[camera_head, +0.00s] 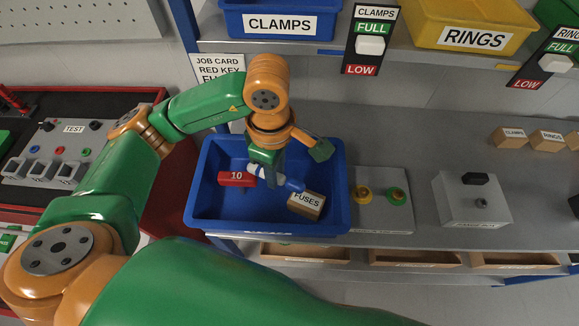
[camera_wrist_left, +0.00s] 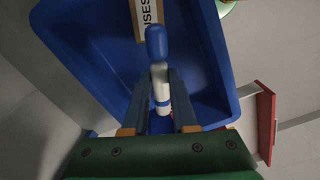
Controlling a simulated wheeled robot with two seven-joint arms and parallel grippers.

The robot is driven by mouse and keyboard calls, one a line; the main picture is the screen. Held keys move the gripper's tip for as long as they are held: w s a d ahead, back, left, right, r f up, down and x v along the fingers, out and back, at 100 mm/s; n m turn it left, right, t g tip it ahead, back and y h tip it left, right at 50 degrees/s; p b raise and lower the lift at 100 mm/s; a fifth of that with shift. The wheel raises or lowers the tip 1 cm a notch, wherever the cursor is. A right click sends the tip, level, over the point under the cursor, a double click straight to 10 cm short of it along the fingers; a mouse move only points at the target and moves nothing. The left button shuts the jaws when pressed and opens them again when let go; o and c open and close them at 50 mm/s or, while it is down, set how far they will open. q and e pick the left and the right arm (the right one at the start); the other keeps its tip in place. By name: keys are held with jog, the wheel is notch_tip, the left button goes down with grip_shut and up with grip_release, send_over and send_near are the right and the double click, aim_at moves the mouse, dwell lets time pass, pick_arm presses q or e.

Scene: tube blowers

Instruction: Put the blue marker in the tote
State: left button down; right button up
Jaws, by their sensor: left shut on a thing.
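The blue marker (camera_head: 292,183) has a white body and a blue cap. My left gripper (camera_head: 265,178) is shut on its white body and points down inside the outline of the blue tote (camera_head: 205,170). In the left wrist view the marker (camera_wrist_left: 158,72) lies between the two fingers of the gripper (camera_wrist_left: 160,88), its blue cap pointing away. The tote (camera_wrist_left: 213,60) lies behind it in that view. The exact height of the marker above the tote's floor is hard to tell. My right gripper is not seen.
The tote holds a red block marked 10 (camera_head: 236,179) and a FUSES box (camera_head: 306,205). A panel with yellow and green knobs (camera_head: 380,200) is to its right. A shelf with a CLAMPS bin (camera_head: 280,22) and RINGS bin (camera_head: 474,28) hangs above.

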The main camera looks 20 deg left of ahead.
pick_arm(q)
send_over(294, 169)
jog(key=s, duration=0.2)
jog(key=f, duration=0.7)
jog(key=shift+d+b, duration=0.3)
jog(key=shift+d, duration=0.1)
notch_tip(294, 169, down, 2)
jog(key=shift+f+p, duration=0.25)
jog(key=shift+p, duration=0.45)
jog(key=shift+f, duration=0.5)
jog(key=c, duration=0.7)
grip_release()
